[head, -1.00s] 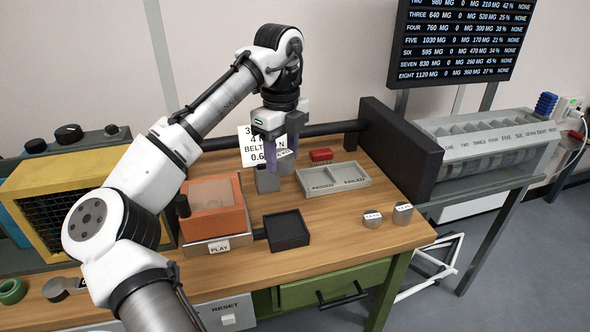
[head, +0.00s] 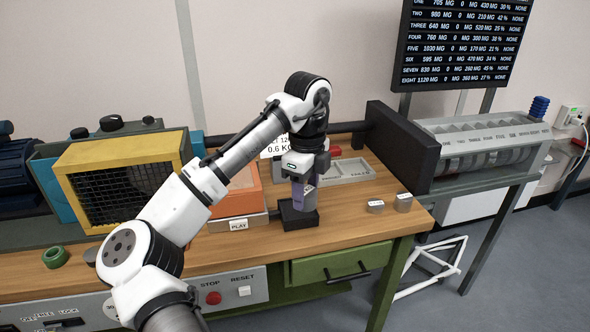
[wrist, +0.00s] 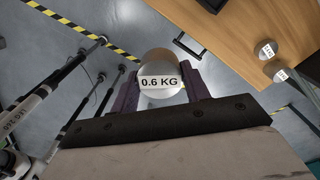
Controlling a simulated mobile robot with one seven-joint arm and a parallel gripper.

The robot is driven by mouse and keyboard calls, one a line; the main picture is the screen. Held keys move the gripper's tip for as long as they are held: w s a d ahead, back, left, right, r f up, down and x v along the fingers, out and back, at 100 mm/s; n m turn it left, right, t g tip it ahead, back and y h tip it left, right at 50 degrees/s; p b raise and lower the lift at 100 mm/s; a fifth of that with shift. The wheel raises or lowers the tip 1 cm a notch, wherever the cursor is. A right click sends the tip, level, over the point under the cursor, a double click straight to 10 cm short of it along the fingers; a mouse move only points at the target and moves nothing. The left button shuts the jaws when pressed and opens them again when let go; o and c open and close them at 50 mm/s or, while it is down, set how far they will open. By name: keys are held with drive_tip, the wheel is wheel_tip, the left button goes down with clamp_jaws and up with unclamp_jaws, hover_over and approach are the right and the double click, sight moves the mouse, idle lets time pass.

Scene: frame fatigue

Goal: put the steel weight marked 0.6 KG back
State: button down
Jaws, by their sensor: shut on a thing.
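My gripper (head: 301,195) is shut on the steel weight marked 0.6 KG. In the wrist view the round-topped grey weight (wrist: 158,66) sits between both fingers (wrist: 161,88), its white label facing the camera and reading 0.6 KG. In the head view a bit of its label shows beside the fingers, and most of it is hidden. I cannot tell whether the weight touches the tray.
Two other labelled steel weights (head: 376,206) (head: 403,202) stand at the bench's right front. An orange box (head: 238,190) is left of the tray. A grey two-part sorting tray (head: 348,171) and a red block (head: 335,152) lie behind. A dark upright panel (head: 402,150) bounds the right.

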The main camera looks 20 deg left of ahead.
drive_tip(key=d+f+n, duration=0.5)
drive_tip(key=d+f, duration=0.1)
drive_tip(key=f, duration=0.6)
drive_tip(key=w+d+f+n+b, duration=0.1)
drive_tip(key=d+f+n, duration=0.4)
drive_tip(key=f, duration=0.7)
drive_tip(key=d+f+n, duration=0.6)
drive_tip(key=f, duration=0.6)
drive_tip(key=shift+w+d+f+n+b, duration=0.25)
drive_tip(key=shift+d+f+n+b, duration=0.05)
drive_tip(key=shift+f+n, duration=0.1)
drive_tip(key=shift+a, duration=0.1)
